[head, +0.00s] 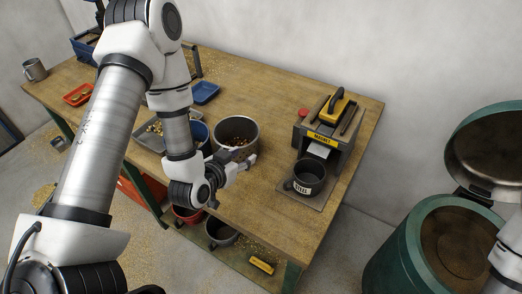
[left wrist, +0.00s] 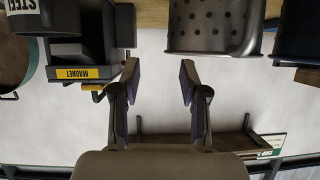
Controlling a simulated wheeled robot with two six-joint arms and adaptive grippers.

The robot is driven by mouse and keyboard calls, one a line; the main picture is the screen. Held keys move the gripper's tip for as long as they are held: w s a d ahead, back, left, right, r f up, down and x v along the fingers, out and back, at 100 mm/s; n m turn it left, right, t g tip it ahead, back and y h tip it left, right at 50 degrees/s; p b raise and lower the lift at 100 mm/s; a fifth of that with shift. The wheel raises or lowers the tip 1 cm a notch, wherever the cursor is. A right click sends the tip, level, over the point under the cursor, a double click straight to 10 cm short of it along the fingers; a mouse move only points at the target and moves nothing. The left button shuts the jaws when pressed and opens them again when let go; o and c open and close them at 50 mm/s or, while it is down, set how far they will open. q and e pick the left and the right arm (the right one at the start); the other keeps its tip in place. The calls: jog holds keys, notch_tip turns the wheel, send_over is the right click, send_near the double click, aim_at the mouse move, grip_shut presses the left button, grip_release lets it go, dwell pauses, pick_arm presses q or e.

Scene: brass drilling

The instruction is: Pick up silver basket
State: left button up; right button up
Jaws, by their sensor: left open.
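The silver basket (head: 237,128) is a round metal pot standing on the wooden table, with brass-coloured bits inside. In the left wrist view, which is upside down, its perforated wall and rim (left wrist: 210,28) show at the top, right of centre. My left gripper (head: 244,166) is open and empty at the near side of the basket, partly overlapping its lower edge in the head view. In the left wrist view the two fingers (left wrist: 157,76) are spread with nothing between them, and the basket lies beyond them. My right gripper is not in view.
A magnet device (head: 325,130) and a dark cup marked STEEL (head: 306,178) stand right of the basket. A grey tray (head: 150,136), a blue tray (head: 205,92) and a red tray (head: 78,94) lie to the left. A green drum (head: 408,245) stands at the right.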

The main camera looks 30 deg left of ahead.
aim_at(249, 144)
pick_arm(q)
jog(key=shift+t, duration=0.4)
jog(key=w+p, duration=0.1)
jog(key=w, duration=0.1)
jog(key=w+a+f+p, duration=0.1)
jog(key=w, duration=0.2)
jog(key=w+p, duration=0.1)
jog(key=w, duration=0.1)
jog(key=shift+w+a+f, duration=0.2)
jog(key=shift+f, duration=0.2)
jog(key=shift+s+a, duration=0.2)
jog(key=shift+a, duration=0.1)
jog(key=shift+d, duration=0.1)
grip_shut()
jog(key=shift+d, duration=0.15)
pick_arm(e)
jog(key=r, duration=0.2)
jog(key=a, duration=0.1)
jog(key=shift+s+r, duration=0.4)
